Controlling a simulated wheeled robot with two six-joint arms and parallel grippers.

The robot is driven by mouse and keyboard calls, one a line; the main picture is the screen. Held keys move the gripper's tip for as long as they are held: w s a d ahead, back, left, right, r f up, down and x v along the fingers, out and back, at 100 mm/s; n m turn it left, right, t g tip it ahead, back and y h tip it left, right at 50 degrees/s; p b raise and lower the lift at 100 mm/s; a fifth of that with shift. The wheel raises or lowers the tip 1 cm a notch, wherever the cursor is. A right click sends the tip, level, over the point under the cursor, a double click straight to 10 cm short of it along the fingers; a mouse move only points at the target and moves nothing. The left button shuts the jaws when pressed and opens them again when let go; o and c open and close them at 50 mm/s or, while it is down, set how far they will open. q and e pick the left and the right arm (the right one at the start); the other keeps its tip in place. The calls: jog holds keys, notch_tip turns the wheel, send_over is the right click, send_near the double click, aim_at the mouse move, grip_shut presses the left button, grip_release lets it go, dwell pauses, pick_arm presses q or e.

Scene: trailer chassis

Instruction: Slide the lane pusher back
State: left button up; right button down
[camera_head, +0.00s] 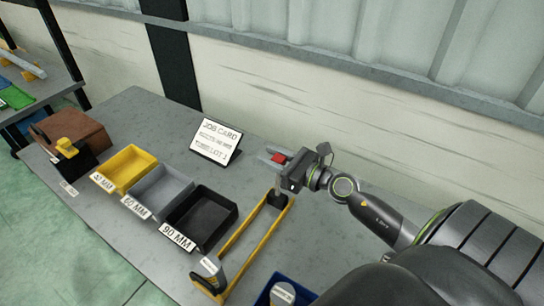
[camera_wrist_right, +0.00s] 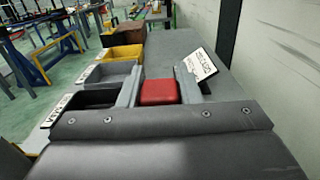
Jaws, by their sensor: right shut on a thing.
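A lane with two yellow rails (camera_head: 252,228) runs along the near right part of the table. A dark block (camera_head: 279,199) sits at its far end, and a dark part with a pale label (camera_head: 210,266) stands at its near end. I cannot tell which is the lane pusher. My right gripper (camera_head: 274,157) is over the table by the lane's far end, shut on a red block (camera_head: 278,159). In the right wrist view the red block (camera_wrist_right: 158,92) sits between the grey fingers. Whether it joins anything below is hidden. My left gripper is not in view.
Yellow (camera_head: 128,168), grey (camera_head: 162,191) and black (camera_head: 201,217) bins stand left of the lane. A job card (camera_head: 215,140) stands behind them. A brown box (camera_head: 75,136) is at far left, a blue bin (camera_head: 285,291) at the near edge. The wall borders the table's back.

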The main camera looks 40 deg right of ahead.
jog(key=c, duration=1.3)
grip_release()
jog(key=shift+d+r, duration=0.1)
jog(key=shift+d, duration=0.05)
jog(key=shift+o, duration=1.3)
jog(key=shift+d, duration=0.1)
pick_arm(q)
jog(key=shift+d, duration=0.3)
pick_arm(e)
jog(key=shift+w, duration=0.1)
